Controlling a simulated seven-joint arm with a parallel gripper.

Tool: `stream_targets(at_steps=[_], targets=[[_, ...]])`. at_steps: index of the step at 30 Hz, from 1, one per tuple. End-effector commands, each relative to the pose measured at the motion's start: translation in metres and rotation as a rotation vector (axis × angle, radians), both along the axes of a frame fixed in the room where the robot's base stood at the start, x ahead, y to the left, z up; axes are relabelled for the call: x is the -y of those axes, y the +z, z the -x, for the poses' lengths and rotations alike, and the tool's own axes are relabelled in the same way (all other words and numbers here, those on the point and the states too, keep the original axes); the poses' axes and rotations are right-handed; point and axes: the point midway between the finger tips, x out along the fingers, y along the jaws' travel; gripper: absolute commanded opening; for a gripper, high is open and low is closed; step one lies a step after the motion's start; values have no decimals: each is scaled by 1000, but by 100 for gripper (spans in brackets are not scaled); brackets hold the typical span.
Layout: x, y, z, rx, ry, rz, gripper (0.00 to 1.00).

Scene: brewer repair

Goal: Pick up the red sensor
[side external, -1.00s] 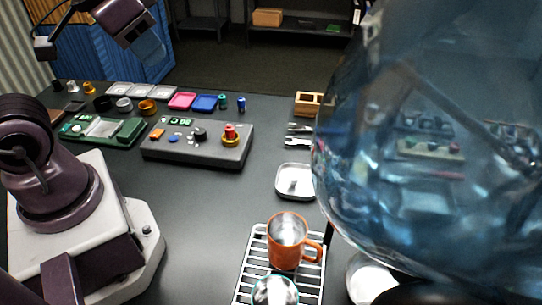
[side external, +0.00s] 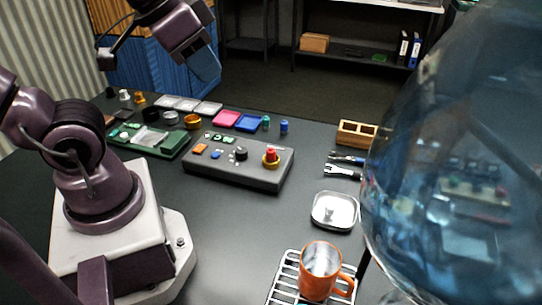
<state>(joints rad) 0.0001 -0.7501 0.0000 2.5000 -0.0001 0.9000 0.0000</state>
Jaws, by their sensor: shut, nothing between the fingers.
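The red sensor (side external: 271,152) looks like a small red upright cylinder. It stands in a gold ring (side external: 271,162) at the right end of the dark grey control box (side external: 235,167). My gripper (side external: 207,68) is at the top left, high above the table and well apart from the red sensor. Its blue-grey fingers point down and to the right, shut and with nothing visible between them. The lower part of the red sensor is hidden by the ring.
A green cylinder (side external: 265,122) and a blue cylinder (side external: 284,127) stand behind the box. A green board (side external: 150,139) lies to its left. A square tray (side external: 335,210), an orange mug (side external: 320,270) on a wire rack and a large clear blue vessel (side external: 450,150) occupy the right side.

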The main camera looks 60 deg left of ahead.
Motion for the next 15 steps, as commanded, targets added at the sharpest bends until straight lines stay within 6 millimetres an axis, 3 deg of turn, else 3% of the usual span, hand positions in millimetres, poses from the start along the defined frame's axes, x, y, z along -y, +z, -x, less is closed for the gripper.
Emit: stream_targets(at_steps=[3, 10, 15], targets=[[0, 0, 0, 0, 0, 0, 2], [0, 0, 0, 0, 0, 0, 55], [0, 0, 0, 0, 0, 0, 56]])
